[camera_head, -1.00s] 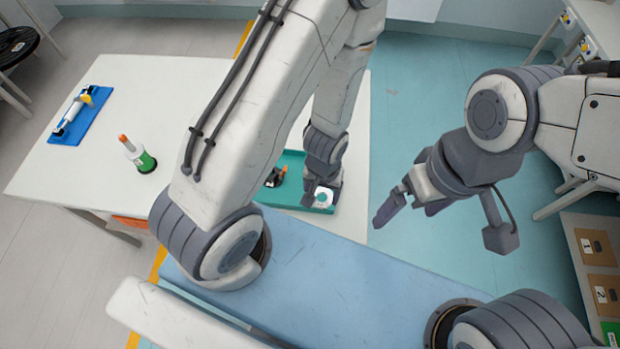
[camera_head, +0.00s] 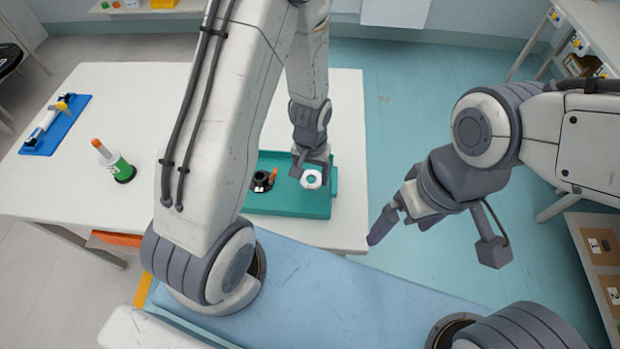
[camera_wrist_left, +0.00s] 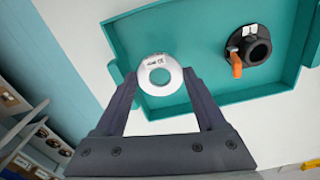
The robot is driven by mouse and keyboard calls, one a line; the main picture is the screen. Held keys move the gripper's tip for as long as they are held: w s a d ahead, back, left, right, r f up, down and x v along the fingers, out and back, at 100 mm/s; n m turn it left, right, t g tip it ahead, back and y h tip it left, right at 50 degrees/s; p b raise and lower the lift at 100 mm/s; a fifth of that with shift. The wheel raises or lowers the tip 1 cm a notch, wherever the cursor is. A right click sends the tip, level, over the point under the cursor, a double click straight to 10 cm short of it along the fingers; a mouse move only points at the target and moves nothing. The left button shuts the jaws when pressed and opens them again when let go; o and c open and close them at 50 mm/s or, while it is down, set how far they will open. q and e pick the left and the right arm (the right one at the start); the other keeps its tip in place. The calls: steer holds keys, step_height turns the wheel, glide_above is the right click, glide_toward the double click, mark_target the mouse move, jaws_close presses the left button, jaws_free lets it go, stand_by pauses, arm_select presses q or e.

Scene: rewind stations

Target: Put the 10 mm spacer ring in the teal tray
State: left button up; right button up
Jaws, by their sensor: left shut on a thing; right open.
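The spacer ring (camera_head: 312,187) is white with a round hole and a small label. My left gripper (camera_head: 311,172) is shut on it, over the right part of the teal tray (camera_head: 290,207). In the left wrist view the ring (camera_wrist_left: 160,91) sits between the fingertips, with the tray (camera_wrist_left: 115,42) behind it. I cannot tell how far it is above the tray floor. The label is too small to read surely. My right gripper (camera_head: 398,224) is open and empty, right of the table.
A black round part with an orange lever (camera_head: 262,181) is in the tray, left of the ring. A green and white cylinder with an orange tip (camera_head: 120,167) and a blue mat (camera_head: 72,127) with a tool are on the white table (camera_head: 150,90).

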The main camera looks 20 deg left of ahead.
mark_target(310, 180)
arm_select(q)
steer(key=shift+w+a+f, duration=0.35)
steer(key=shift+w+f, duration=0.1)
steer(key=shift+w, duration=0.25)
steer(key=shift+f, duration=2.05)
steer(key=shift+f+b, duration=0.1)
steer(key=shift+b, duration=0.25)
steer(key=o, duration=1.1)
